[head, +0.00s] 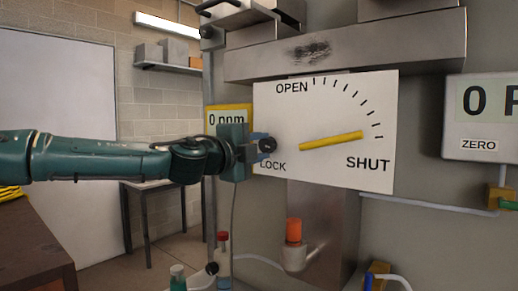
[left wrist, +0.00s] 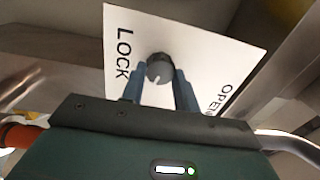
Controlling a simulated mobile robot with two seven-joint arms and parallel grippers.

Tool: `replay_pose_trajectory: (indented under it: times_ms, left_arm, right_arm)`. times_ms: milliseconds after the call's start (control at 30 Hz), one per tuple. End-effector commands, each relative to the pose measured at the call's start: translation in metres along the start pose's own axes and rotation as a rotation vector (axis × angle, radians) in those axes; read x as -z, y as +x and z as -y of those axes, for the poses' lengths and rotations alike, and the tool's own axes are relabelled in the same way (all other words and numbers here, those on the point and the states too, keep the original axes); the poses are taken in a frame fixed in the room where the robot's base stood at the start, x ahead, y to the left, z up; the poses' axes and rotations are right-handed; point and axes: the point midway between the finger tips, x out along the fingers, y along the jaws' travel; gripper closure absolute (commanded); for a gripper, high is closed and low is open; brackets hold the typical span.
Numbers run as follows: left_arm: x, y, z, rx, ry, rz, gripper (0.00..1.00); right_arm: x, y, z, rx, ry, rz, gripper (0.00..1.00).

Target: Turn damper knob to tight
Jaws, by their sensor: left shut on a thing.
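A white damper plate (head: 325,170) carries the words OPEN, SHUT and LOCK and an arc of black ticks. A yellow pointer (head: 332,141) on it points right and slightly up, near the arc's lower end above SHUT. A small dark round knob (head: 268,146) sits at the plate's left, above LOCK. In the left wrist view the knob (left wrist: 160,68) shows a pale index mark on its lower edge. My left gripper (head: 261,143) is shut on the knob, with a blue finger on each side. My right gripper is out of view.
A yellow-framed meter (head: 229,110) reading 0 ppm stands behind my gripper. An orange-capped fitting (head: 293,231) and red-topped bottle (head: 223,260) are below. A grey display box (head: 480,118) with a ZERO label is at right. A metal duct (head: 350,48) runs above the plate.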

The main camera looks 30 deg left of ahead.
Motion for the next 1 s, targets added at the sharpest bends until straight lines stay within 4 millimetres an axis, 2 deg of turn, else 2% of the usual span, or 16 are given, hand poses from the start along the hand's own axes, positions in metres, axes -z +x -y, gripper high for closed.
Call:
replay_pose_trajectory:
  times_ms: [300, 733, 767, 1000]
  left_arm:
    - [-0.0002, 0.0001, 0.0002, 0.0, 0.085, -0.003, 0.92]
    - [-0.0002, 0.0001, 0.0003, 0.0, 0.092, -0.003, 0.92]
    - [-0.0002, 0.0, 0.0003, 0.0, 0.092, -0.004, 0.69]
    - [-0.0001, 0.0, 0.0003, 0.0, 0.091, -0.004, 0.49]
  right_arm:
    - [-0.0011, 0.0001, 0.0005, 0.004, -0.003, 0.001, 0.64]
    - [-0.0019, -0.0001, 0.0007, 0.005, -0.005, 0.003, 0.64]
    - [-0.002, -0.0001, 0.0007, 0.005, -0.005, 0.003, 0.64]
    - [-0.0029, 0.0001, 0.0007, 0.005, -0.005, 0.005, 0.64]
